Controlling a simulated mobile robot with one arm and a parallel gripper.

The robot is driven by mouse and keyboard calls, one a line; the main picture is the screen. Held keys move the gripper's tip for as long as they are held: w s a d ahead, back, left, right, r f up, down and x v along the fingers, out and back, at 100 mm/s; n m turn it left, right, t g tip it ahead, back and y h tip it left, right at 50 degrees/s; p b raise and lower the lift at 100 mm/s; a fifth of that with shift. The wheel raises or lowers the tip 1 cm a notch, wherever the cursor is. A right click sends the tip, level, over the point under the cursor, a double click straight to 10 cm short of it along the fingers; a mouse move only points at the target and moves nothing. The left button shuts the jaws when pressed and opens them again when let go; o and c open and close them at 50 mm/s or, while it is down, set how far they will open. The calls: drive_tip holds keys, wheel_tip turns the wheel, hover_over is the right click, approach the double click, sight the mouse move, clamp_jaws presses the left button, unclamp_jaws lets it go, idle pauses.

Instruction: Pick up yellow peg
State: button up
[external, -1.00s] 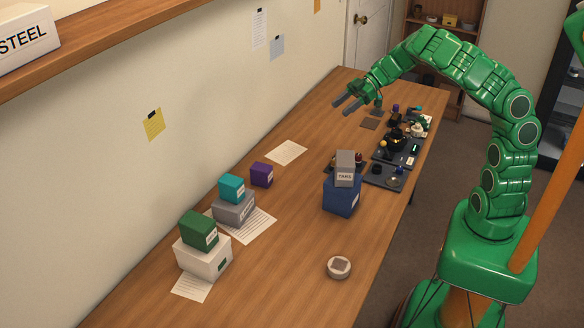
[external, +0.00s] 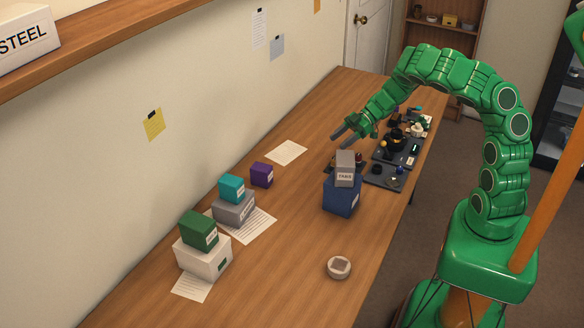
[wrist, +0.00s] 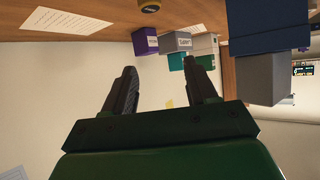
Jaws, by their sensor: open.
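My gripper (external: 341,138) is open and empty above the far half of the table, left of the dark trays of small parts. In the wrist view its two fingers (wrist: 160,70) are apart with nothing between them. I cannot make out the yellow peg for certain. A tiny yellowish spot (external: 381,144) shows at the left edge of the trays in the external view, too small to identify. No peg shows in the wrist view.
A grey box (external: 345,168) on a blue box (external: 342,196) stands near the trays (external: 384,178). Purple (external: 262,175), teal (external: 232,188) and green (external: 198,231) boxes are at the left. A round white dish (external: 339,267) is in front; the wood around it is clear.

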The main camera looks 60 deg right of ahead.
sight(334, 159)
drive_tip(key=shift+f, duration=2.55)
drive_tip(key=a+f, duration=0.1)
drive_tip(key=w+f, duration=0.1)
drive_tip(key=shift+a+f, duration=0.35)
drive_tip(key=shift+f, duration=0.05)
drive_tip(key=shift+w+a+f, duration=0.2)
drive_tip(key=shift+w+a, duration=0.05)
drive_tip(key=shift+a, duration=0.05)
drive_tip(key=c, duration=1.1)
drive_tip(key=shift+o, duration=0.2)
